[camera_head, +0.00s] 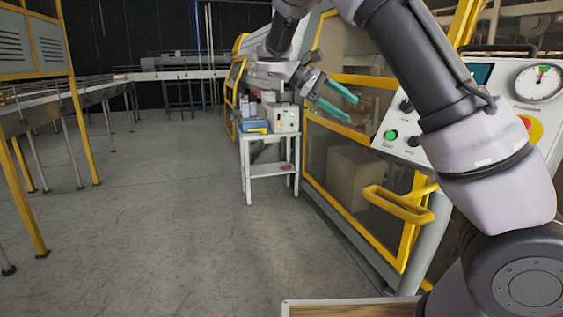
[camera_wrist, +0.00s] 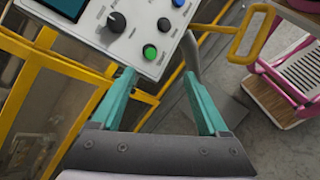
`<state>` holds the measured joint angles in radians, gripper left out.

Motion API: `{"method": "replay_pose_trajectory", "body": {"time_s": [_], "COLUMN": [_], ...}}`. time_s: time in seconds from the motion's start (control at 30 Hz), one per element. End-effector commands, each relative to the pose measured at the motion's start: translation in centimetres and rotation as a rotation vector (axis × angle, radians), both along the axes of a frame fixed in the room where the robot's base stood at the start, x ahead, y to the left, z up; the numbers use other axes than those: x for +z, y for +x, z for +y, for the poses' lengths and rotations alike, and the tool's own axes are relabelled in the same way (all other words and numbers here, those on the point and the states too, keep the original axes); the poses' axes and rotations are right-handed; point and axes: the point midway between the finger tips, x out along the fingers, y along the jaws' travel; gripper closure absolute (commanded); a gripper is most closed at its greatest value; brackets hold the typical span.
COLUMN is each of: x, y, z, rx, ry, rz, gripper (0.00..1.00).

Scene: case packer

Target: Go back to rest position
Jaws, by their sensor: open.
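My gripper (camera_head: 336,101) has teal fingers spread apart with nothing between them. It is raised in the air in front of the yellow-framed machine in the head view. In the wrist view my gripper (camera_wrist: 164,92) is open, its fingers pointing toward the lower edge of the control panel (camera_wrist: 124,22). The panel carries a green button (camera_wrist: 150,52), a blue button, black knobs and other controls. In the head view the control panel (camera_head: 440,150) is partly hidden behind my arm. The fingers look apart from the panel, though the exact gap is hard to tell.
The yellow-framed machine door (camera_head: 350,200) has a yellow handle (camera_head: 398,205) sticking out. A small white table (camera_head: 268,171) with boxes stands beyond. Conveyors (camera_head: 50,100) run along the left. The grey floor (camera_head: 150,230) between is clear.

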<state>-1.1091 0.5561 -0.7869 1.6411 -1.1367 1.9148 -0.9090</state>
Motion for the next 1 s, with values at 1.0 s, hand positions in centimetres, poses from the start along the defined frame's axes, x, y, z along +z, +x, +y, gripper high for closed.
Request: {"method": "replay_pose_trajectory", "body": {"time_s": [1.0], "x": [3.3], "y": [-20.5], "z": [-8.5], "rx": [-0.709], "ry": [1.269], "rz": [-0.899], "gripper": [0.22]}}
